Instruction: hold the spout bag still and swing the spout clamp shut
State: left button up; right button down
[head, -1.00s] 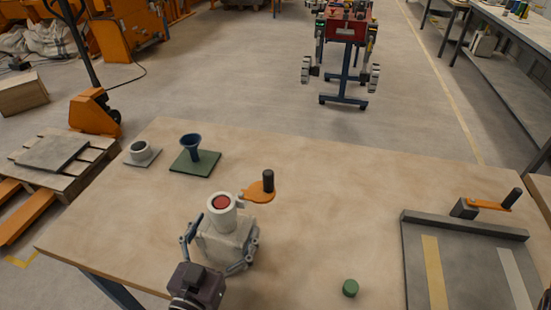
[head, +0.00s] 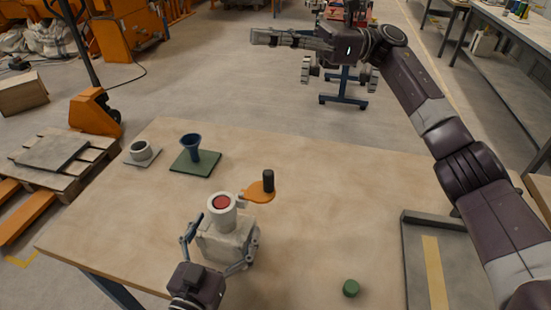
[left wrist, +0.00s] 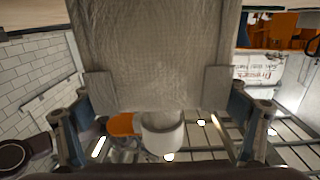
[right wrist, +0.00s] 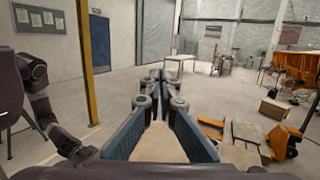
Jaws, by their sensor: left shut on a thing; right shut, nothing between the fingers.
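The grey spout bag (head: 222,240) stands on the table with its white round spout (head: 221,217) upright and red showing inside. The orange spout clamp (head: 258,194) with a black upright handle sticks out to the right of the spout, apart from its red opening. My left gripper (head: 219,246) is shut on the bag, a finger on each side. In the left wrist view the bag (left wrist: 155,50) sits between the pads, with the spout (left wrist: 163,136) and some orange of the clamp (left wrist: 124,124) below. My right gripper (head: 256,38) is shut and empty, high beyond the table's far edge.
A green cap (head: 350,288) lies at the front. A grey tray (head: 414,250) is at right, partly behind my right arm. The table's middle is clear.

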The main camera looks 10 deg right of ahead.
jog(key=s+a+f+n+g+h, duration=0.2)
jog(key=s+a+f+n+h, duration=0.3)
jog(key=f+h, duration=0.3)
jog(key=w+d+f+n+t+h, duration=0.1)
jog(key=d+f+n+h, duration=0.2)
jog(key=d+h, duration=0.6)
jog(key=shift+f+n+t+h, duration=0.3)
jog(key=shift+n+h, duration=0.1)
jog(key=shift+n, duration=0.4)
jog(key=shift+d, duration=0.1)
send_over(261, 183)
jog(key=d, duration=0.3)
notch_tip(261, 183, down, 10)
jog(key=shift+w, duration=0.35)
